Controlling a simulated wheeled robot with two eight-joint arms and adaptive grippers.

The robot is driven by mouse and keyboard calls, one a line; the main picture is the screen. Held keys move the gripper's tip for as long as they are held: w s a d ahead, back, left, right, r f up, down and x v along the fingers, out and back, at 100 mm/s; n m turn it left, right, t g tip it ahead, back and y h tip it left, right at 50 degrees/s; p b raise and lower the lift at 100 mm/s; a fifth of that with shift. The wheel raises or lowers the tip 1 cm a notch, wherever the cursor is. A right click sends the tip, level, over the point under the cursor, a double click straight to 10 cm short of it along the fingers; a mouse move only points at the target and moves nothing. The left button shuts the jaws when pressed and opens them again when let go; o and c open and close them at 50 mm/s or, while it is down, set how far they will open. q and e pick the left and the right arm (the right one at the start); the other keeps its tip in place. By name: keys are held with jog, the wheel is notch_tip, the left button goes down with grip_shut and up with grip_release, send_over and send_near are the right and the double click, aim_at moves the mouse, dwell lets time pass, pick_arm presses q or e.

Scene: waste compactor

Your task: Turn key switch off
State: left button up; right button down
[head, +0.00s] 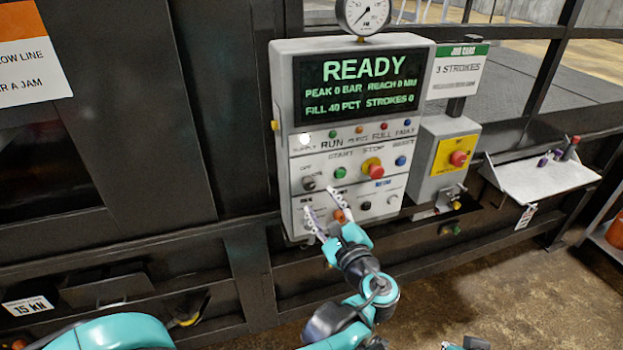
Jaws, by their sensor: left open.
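The grey control panel (285,150) stands upright on the dark machine, with a lit screen (358,86) that reads READY. A dark round switch (308,183) sits at the panel's left, under a small label that seems to read OFF; it looks like the key switch, but its exact position is too small to tell. My left gripper (318,200) is open in front of the panel's lower left. Its fingertips are just below and right of that switch, apart from it as far as I can tell, with nothing between them.
Near the switch are a green button (340,173), a red stop button (373,169) and an orange knob (339,215). A grey box with a red emergency button (458,158) is to the right. A tilted shelf (540,178) sticks out farther right.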

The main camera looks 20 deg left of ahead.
aim_at(310, 186)
pick_arm(q)
jog(key=x, duration=0.7)
jog(key=shift+w+a, duration=0.15)
jog(key=shift+a, duration=0.15)
jog(key=shift+c, duration=0.3)
grip_shut()
